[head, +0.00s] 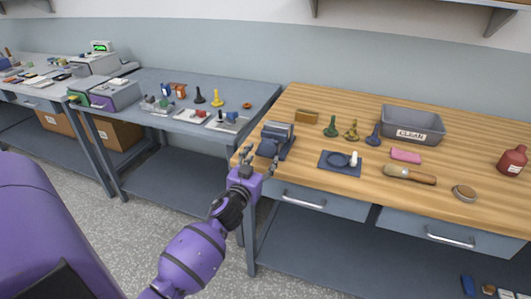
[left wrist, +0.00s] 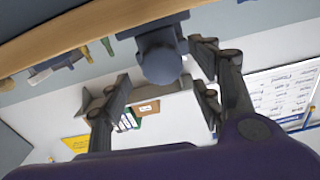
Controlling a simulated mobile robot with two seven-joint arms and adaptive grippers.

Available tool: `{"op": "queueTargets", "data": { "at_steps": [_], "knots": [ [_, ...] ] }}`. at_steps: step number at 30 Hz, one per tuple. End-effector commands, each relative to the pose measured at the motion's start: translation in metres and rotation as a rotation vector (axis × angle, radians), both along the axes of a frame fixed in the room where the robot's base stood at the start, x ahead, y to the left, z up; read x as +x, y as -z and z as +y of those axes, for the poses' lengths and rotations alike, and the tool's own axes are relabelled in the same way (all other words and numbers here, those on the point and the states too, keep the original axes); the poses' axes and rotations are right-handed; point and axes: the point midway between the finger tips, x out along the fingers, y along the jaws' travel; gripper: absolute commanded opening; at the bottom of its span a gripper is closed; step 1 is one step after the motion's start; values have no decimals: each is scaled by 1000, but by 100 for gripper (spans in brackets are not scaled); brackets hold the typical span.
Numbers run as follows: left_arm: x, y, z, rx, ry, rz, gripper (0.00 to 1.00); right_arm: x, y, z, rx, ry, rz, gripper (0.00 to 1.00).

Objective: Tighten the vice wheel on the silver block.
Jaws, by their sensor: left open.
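The blue-grey vice (head: 287,150) stands at the left front corner of the wooden bench. The silver block (head: 279,129) shows as a lighter grey piece at its top, between the jaws as far as I can tell. The vice wheel (head: 267,148) faces the bench's left front corner. My left gripper (head: 258,156) is open just in front of it. In the left wrist view, the round dark wheel (left wrist: 162,62) shows between the spread fingers of my left gripper (left wrist: 162,82); I cannot tell whether they touch it. The block is hidden there. My right gripper is not in view.
On the wooden bench (head: 470,213) are a blue mat (head: 328,167) with a ring and white piece, several small figures, a grey "CLEAN" bin (head: 412,122), a pink block (head: 405,155), a brush (head: 409,174) and a red bottle (head: 513,160). A grey table (head: 150,88) stands left.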

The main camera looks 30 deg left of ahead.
Motion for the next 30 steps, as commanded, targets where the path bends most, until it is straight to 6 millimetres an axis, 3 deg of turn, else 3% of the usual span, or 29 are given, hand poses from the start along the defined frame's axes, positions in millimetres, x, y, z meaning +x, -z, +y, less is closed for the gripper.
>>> {"op": "queueTargets", "data": {
  "at_steps": [3,8,18,28,30],
  "knots": [
    [20,-1,4,0,1,-1,58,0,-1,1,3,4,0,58],
    [36,0,8,0,0,0,58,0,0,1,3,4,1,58],
    [41,0,9,0,0,1,58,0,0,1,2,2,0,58],
    [41,1,9,0,1,1,16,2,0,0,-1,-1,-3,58],
    [41,1,9,0,1,1,15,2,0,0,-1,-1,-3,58]
  ]
}}
